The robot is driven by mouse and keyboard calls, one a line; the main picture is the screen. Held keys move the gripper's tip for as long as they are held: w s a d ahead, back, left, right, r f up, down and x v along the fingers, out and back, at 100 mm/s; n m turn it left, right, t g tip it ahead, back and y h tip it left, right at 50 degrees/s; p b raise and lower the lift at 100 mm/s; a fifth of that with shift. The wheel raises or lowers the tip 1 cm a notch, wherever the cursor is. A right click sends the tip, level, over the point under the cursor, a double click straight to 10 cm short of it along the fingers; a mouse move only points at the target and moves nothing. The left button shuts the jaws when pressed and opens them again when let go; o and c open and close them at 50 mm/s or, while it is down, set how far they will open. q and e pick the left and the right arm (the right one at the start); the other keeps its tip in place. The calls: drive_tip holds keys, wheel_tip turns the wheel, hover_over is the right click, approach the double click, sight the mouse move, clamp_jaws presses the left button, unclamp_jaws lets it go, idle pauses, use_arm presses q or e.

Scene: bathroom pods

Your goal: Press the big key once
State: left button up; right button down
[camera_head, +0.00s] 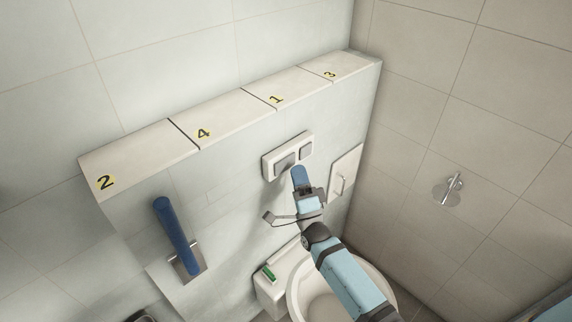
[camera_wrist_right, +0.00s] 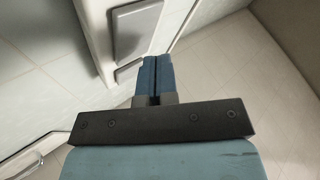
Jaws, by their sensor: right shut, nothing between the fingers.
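A white flush plate (camera_head: 268,166) is on the wall above the toilet, with two grey keys. The big key (camera_head: 285,162) is the left one in the head view; the small key (camera_head: 306,151) is to its right. In the wrist view the big key (camera_wrist_right: 137,27) is at the top and the small key (camera_wrist_right: 128,70) is below it. My right gripper (camera_head: 298,172) is shut and empty, its blue fingertips just below the plate in the head view. The fingertips (camera_wrist_right: 157,60) also show in the wrist view, right of the keys. Neither key looks clearly pressed.
The toilet (camera_head: 318,300) is below my right arm. A numbered ledge (camera_head: 230,112) runs above.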

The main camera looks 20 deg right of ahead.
drive_tip(key=shift+w, duration=0.15)
drive_tip(key=shift+w+a, duration=0.15)
drive_tip(key=shift+w, duration=0.1)
drive_tip(key=shift+w+a+b, duration=0.15)
drive_tip(key=shift+w+b, duration=0.2)
drive_tip(key=shift+w, duration=0.1)
idle(0.8)
drive_tip(key=shift+s, duration=0.1)
drive_tip(key=shift+s+d+p, duration=0.3)
drive_tip(key=shift+s, duration=0.45)
drive_tip(key=s, duration=0.1)
drive_tip(key=s+d+p, duration=0.1)
drive_tip(key=s, duration=0.2)
drive_tip(key=shift+s+d+p, duration=0.35)
drive_tip(key=shift+p, duration=0.05)
